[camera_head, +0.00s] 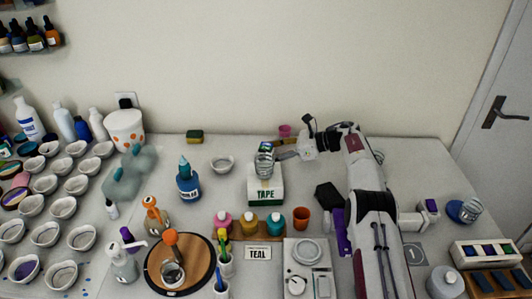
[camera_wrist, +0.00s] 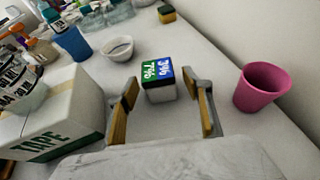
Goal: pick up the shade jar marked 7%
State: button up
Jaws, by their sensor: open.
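The shade jar (camera_wrist: 158,80) is a small block-like jar with a white body and a green and blue top. White lettering on the green part seems to read 7%; the lettering on the blue part is hard to read. It stands upright on the table. My gripper (camera_wrist: 166,92) is open, with one finger on each side of the jar and gaps showing on both sides. In the head view the jar's top (camera_head: 265,146) shows behind the tape box, with my gripper (camera_head: 284,149) just right of it.
A pink cup (camera_wrist: 261,86) stands close to the right finger. The white TAPE box (camera_wrist: 58,112) with clear jars on it stands at the left. A white bowl (camera_wrist: 117,48) and a sponge (camera_wrist: 167,14) lie farther off. The wall (camera_wrist: 270,40) runs along the right.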

aim_at(270, 147)
jog(key=shift+c, duration=0.4)
jog(key=c, duration=1.2)
jog(key=shift+o, duration=0.2)
jog(key=shift+r, duration=0.15)
jog(key=shift+r, duration=4.85)
